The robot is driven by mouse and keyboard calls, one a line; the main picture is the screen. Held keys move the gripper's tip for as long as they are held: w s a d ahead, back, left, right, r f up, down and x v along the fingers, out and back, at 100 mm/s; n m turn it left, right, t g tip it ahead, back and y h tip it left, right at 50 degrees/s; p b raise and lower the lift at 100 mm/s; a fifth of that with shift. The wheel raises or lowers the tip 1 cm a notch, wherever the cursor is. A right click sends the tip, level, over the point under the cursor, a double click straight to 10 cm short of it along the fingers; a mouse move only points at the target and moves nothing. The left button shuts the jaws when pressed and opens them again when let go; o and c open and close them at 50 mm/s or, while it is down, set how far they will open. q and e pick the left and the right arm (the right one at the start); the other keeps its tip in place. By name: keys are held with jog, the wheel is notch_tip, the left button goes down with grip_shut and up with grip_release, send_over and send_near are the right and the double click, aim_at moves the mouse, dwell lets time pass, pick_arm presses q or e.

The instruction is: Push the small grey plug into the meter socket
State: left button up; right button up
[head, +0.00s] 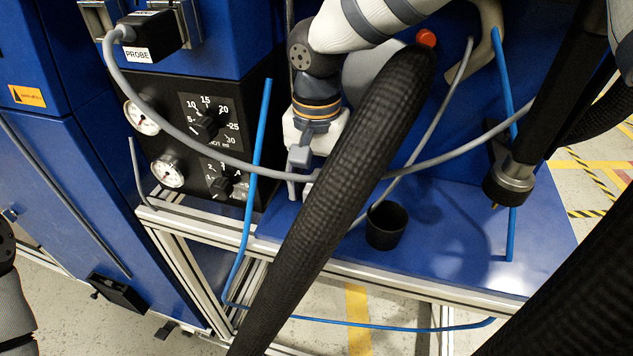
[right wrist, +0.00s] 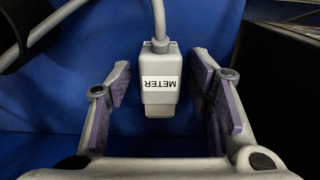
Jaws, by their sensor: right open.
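The small grey plug (right wrist: 160,72) carries a METER label, which appears upside down in the right wrist view. Its grey cable runs up out of that view. My right gripper (right wrist: 161,88) is open, with one purple-padded finger on each side of the plug and a visible gap to each. In the head view the right gripper (head: 302,160) points down in front of the blue panel, right of the dial box; the plug is not clearly made out there. I cannot pick out the meter socket. My left gripper is out of view.
A thick dark hose (head: 335,200) crosses the head view. A black plug labelled PROBE (head: 150,38) sits above the dial box (head: 190,140). A grey cable and blue tubes (head: 257,165) pass near the right gripper. A black cup (head: 386,227) stands on the blue shelf (head: 440,260).

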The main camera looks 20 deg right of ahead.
aim_at(317, 183)
jog(key=shift+f+b, duration=0.35)
jog(key=shift+b, duration=0.05)
pick_arm(q)
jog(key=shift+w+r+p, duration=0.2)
jog(key=shift+p, duration=0.4)
pick_arm(e)
notch_tip(317, 183, up, 13)
jog(key=shift+f, duration=0.15)
